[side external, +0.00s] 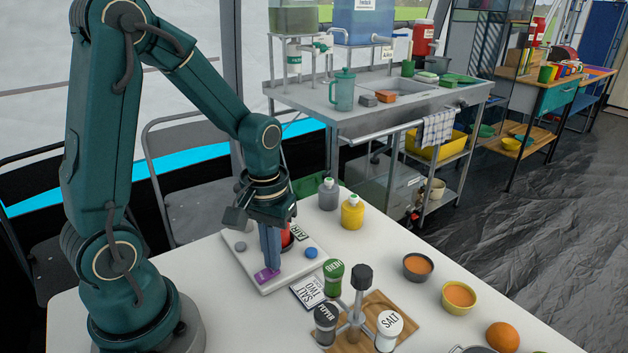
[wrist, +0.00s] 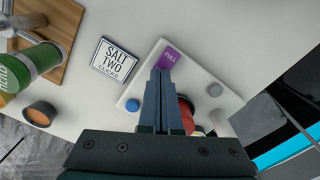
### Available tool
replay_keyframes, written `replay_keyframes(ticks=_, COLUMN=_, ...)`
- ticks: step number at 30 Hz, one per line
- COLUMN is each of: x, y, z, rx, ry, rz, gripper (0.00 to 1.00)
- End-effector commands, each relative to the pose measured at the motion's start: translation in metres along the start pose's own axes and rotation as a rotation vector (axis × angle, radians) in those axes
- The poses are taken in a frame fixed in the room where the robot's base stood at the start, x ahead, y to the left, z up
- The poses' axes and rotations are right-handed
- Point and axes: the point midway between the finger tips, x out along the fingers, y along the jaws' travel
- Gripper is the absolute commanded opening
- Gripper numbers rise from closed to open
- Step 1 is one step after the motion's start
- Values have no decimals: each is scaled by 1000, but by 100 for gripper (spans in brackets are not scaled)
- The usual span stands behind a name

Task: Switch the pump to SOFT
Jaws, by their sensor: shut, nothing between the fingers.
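A white panel (side external: 313,250) lies on the table below my gripper (side external: 270,264). It also shows in the wrist view (wrist: 205,72). A purple piece (side external: 263,275) sits near the panel's edge; in the wrist view this purple piece (wrist: 168,54) reads FULL. No SOFT marking is visible. My gripper is shut and empty, pointing down, with its fingertips (wrist: 161,72) at the purple piece; I cannot tell whether they touch. A red part (side external: 286,239) stands behind the fingers, partly hidden. A blue knob (side external: 311,253) and a grey knob (side external: 240,246) are on the panel.
A card reading SALT TWO CLICKS (wrist: 116,58) lies beside the panel. A wooden rack (side external: 377,307) with shakers stands to the right. Two squeeze bottles (side external: 352,212) (side external: 329,194) stand behind. Bowls (side external: 458,296) and an orange (side external: 502,337) are farther right.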

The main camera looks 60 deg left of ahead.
Motion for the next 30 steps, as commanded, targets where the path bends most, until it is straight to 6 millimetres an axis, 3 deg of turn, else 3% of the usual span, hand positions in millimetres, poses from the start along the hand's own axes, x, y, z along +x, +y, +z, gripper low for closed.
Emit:
replay_keyframes(ticks=17, x=5, y=0, z=0, rx=0, ry=-1, rz=0, gripper=0)
replay_keyframes(ticks=30, x=-27, y=0, z=-1, rx=0, ry=3, rz=1, gripper=0)
